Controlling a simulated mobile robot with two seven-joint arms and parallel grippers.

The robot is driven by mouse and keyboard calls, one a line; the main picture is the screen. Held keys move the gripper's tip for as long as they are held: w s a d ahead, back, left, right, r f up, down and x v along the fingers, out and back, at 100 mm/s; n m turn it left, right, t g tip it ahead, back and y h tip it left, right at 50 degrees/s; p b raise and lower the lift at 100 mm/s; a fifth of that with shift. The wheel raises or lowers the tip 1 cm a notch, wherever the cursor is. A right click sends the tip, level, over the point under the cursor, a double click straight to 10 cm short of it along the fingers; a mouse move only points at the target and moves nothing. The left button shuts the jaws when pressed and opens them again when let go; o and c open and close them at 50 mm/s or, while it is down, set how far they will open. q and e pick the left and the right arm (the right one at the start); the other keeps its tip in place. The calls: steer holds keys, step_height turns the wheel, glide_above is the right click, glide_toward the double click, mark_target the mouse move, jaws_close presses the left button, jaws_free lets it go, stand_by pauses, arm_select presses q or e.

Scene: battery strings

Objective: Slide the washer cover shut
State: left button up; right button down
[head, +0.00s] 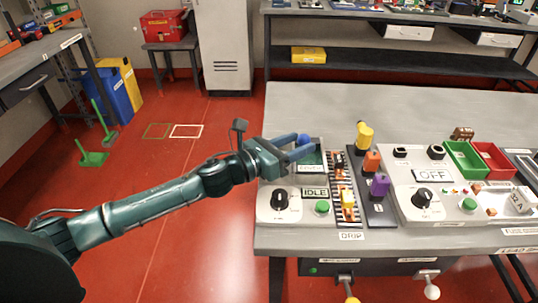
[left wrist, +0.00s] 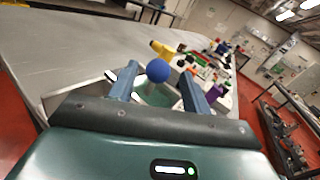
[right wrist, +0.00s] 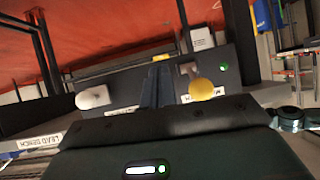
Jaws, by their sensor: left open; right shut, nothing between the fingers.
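The washer (head: 300,214) is a light grey unit at the near left of the bench, with a black dial, a green button and a sign reading IDLE. A blue ball knob (head: 303,138) stands at its back; it also shows in the left wrist view (left wrist: 158,70). A dark green labelled surface (head: 313,160) lies beside it, partly behind my fingers; I cannot tell how far the cover is open. My left gripper (head: 298,147) is open, its fingers on either side of the knob. My right gripper (right wrist: 156,86) is shut and empty, seen only in its wrist view.
Right of the washer are a striped drip strip (head: 342,190), yellow, orange and purple pieces, and a unit reading OFF (head: 431,174). The bench's back part (head: 400,103) is clear. White (right wrist: 92,98) and yellow (right wrist: 202,89) knobs flank my right gripper in its wrist view.

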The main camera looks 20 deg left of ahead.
arm_select(q)
steer(key=b+v, duration=0.2)
steer(key=v, duration=0.6)
steer(key=shift+s+a+f, duration=0.2)
steer(key=shift+s+a, duration=0.1)
steer(key=shift+s+a+r, duration=0.15)
steer(key=shift+s+a, duration=0.15)
steer(key=shift+s, duration=0.15)
steer(key=shift+a, duration=0.1)
arm_select(e)
steer(key=shift+a+f, duration=0.15)
steer(key=shift+f, duration=0.5)
steer(key=shift+w+a, duration=0.1)
